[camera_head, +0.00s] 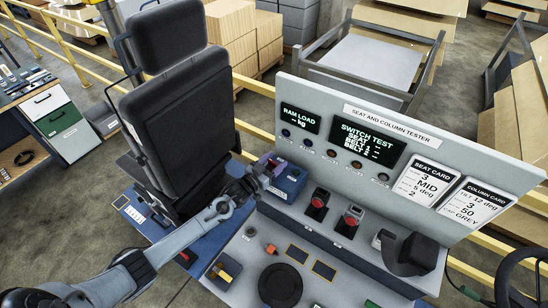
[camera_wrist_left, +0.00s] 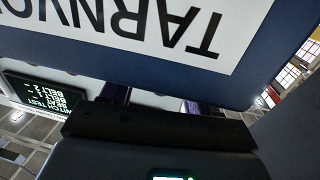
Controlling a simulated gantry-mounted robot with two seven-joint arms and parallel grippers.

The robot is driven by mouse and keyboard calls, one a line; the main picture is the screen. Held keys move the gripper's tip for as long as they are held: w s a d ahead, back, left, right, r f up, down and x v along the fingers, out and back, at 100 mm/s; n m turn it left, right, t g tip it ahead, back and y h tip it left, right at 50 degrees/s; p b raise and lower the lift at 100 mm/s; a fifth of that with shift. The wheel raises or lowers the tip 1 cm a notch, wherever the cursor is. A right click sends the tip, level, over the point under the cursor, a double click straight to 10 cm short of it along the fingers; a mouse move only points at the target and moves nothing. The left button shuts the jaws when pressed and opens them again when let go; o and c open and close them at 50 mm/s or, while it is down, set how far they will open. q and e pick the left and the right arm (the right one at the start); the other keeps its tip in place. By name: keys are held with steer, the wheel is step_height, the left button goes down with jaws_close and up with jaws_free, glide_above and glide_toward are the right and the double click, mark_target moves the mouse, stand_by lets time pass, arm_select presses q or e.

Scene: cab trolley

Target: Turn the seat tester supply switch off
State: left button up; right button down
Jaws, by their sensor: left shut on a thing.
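The seat and column tester panel (camera_head: 455,152) stands upright at right, its RAM LOAD (camera_head: 300,117) and SWITCH TEST (camera_head: 367,141) displays lit. A blue box (camera_head: 291,180) sits at the left end of its bench. My left gripper (camera_head: 266,170) is against this box's left side, shut on a small part there. That part looks to be the supply switch, but the gripper hides it and its position cannot be read. In the left wrist view, a blue face with a white upside-down label (camera_wrist_left: 130,25) is close above the fingers (camera_wrist_left: 152,103). My right gripper is not in view.
A black seat (camera_head: 178,115) stands left of the gripper, close behind my left arm. A round black pad (camera_head: 280,285) lies on the bench in front.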

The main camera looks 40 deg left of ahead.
arm_select(q)
steer(key=shift+n+y, duration=0.7)
steer(key=shift+y, duration=0.6)
steer(key=o, duration=1)
steer(key=shift+c, duration=0.2)
steer(key=shift+s, duration=0.25)
steer(key=s+d, duration=0.1)
steer(key=s, duration=0.9)
steer(key=shift+s, duration=0.15)
